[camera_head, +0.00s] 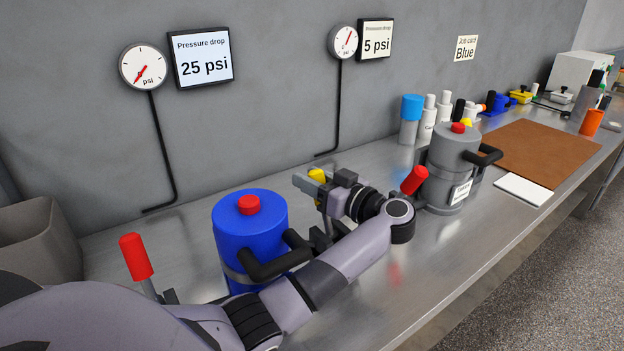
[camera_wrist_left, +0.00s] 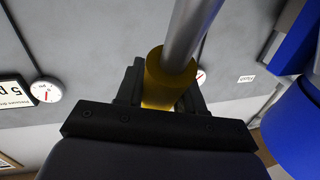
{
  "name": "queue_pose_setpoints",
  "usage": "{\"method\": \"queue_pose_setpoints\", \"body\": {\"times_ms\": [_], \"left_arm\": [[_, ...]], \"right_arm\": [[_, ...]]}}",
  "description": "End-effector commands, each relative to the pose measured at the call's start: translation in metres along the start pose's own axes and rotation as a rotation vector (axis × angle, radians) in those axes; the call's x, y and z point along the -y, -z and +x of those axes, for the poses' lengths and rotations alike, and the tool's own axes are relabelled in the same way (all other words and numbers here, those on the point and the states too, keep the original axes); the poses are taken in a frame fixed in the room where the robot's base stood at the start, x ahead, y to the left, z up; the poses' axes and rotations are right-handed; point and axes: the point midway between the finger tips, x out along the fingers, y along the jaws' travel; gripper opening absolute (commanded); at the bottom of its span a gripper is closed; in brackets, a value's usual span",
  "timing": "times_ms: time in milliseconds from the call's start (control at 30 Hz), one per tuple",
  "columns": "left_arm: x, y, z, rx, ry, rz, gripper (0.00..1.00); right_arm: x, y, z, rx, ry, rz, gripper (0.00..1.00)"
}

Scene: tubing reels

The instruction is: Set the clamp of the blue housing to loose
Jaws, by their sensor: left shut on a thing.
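The blue housing (camera_head: 235,223) stands on the bench left of centre, with a red cap on top and a black handle in front. It also shows at the right edge of the left wrist view (camera_wrist_left: 295,125). My left gripper (camera_head: 320,188) is just right of the housing. It is shut on a yellow grip (camera_wrist_left: 160,92) at the end of a grey rod (camera_wrist_left: 190,35). In the head view the yellow grip (camera_head: 317,175) shows only partly behind the jaws. My forearm hides the housing's lower front. How the rod joins the housing is hidden. My right gripper is out of view.
A red-tipped lever (camera_head: 136,257) rises left of the blue housing. A grey housing (camera_head: 455,150) with another red lever (camera_head: 414,180) stands to the right. Dials with 25 psi (camera_head: 204,58) and 5 psi (camera_head: 376,40) signs hang behind. The job card (camera_head: 466,48) reads Blue.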

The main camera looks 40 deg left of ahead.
Motion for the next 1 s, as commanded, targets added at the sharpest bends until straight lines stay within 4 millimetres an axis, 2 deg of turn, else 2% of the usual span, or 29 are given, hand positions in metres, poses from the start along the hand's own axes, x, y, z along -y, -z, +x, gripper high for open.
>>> {"method": "queue_pose_setpoints", "body": {"times_ms": [267, 1000], "left_arm": [[0.003, 0.003, -0.009, -0.079, 0.008, -0.016, 0.00], [0.016, 0.013, -0.064, -0.540, 0.056, -0.128, 0.00]], "right_arm": [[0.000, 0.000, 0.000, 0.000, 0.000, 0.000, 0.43], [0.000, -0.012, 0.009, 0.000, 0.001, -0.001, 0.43]]}}
